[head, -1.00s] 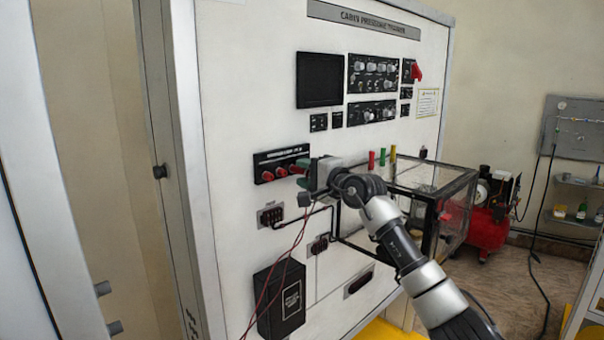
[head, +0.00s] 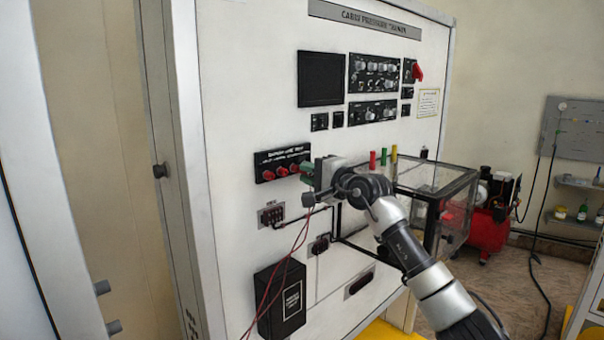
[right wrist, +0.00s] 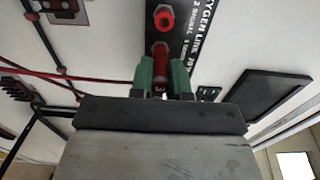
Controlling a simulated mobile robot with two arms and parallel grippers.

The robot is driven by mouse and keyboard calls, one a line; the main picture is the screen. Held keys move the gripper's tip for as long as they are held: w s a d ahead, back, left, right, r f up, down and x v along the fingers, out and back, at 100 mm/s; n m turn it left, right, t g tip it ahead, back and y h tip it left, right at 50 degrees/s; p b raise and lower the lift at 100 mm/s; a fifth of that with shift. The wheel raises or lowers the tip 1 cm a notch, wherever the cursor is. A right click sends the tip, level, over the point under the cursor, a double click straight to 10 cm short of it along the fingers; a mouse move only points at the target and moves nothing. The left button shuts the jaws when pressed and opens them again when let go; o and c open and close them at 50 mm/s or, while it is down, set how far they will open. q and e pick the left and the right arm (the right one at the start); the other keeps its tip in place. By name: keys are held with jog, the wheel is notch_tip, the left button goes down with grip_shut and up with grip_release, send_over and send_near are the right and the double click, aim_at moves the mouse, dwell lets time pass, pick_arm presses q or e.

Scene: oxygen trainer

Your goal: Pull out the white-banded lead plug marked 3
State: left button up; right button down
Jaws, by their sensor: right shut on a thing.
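The red lead plug marked 3 (right wrist: 158,88) sits between the green fingers of my right gripper (right wrist: 160,75) in the right wrist view. The fingers close on it from both sides. No clear white band shows on it there. In the head view my right gripper (head: 308,172) is at the right end of the black oxygen line strip (head: 283,157), and its fingers hide most of the plug. I cannot tell whether the plug's tip is still in its socket. My left gripper is not in view.
Thin red leads (head: 272,285) hang down the white panel past a black box (head: 281,297). A terminal block (head: 271,215) is below the strip. A clear-walled case (head: 435,185) juts out at right, with red and green posts beside it.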

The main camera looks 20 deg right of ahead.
jog(key=shift+b+v, duration=0.9)
jog(key=shift+v, duration=1.2)
